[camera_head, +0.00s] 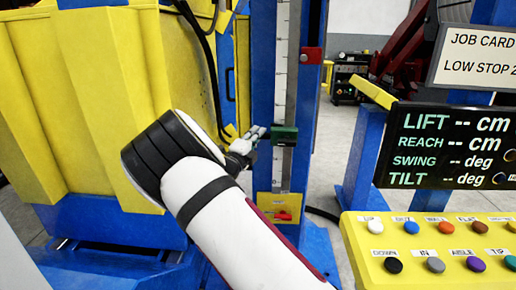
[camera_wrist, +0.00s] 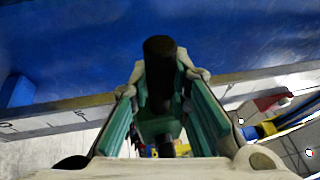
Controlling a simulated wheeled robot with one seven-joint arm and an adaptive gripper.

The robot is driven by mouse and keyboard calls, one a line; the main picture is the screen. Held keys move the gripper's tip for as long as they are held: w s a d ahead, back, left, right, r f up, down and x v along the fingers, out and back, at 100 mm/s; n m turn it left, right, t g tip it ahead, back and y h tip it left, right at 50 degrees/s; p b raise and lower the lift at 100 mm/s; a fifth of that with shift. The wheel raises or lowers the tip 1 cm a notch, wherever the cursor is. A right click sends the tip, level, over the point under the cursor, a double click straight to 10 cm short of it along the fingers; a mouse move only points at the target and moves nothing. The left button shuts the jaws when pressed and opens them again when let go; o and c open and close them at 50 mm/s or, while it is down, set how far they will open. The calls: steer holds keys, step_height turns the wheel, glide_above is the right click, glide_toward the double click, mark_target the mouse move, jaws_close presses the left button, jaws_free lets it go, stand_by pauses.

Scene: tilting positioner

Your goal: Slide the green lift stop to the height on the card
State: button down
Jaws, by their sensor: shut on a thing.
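The green lift stop (camera_head: 285,135) sits on the scale strip of the blue post, well below a red stop (camera_head: 311,55). My gripper (camera_head: 252,138) reaches it from the left and is shut on it. In the wrist view my gripper (camera_wrist: 162,78) has a dark knob (camera_wrist: 160,58) between its fingertips, with green (camera_wrist: 158,126) behind it; the fingers' inner faces are green too. The job card (camera_head: 478,57) reads "LOW STOP 2", cut off by the picture's right edge. The scale figures beside the stop are too small to read.
A display (camera_head: 445,146) shows dashes for lift, reach, swing and tilt. Below it is a yellow button panel (camera_head: 440,232). A yellow machine body (camera_head: 85,90) with hanging black cables stands left of the post (camera_head: 262,60). A yellow plate with a red part (camera_head: 284,212) is lower on the post.

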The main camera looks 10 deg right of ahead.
steer(key=shift+r, duration=1)
steer(key=c, duration=1.5)
jaws_free()
steer(key=shift+f, duration=0.1)
steer(key=shift+a, duration=0.1)
steer(key=shift+s+a+f, duration=0.15)
steer(key=shift+s+a, duration=0.1)
steer(key=v, duration=1.1)
steer(key=shift+s, duration=0.15)
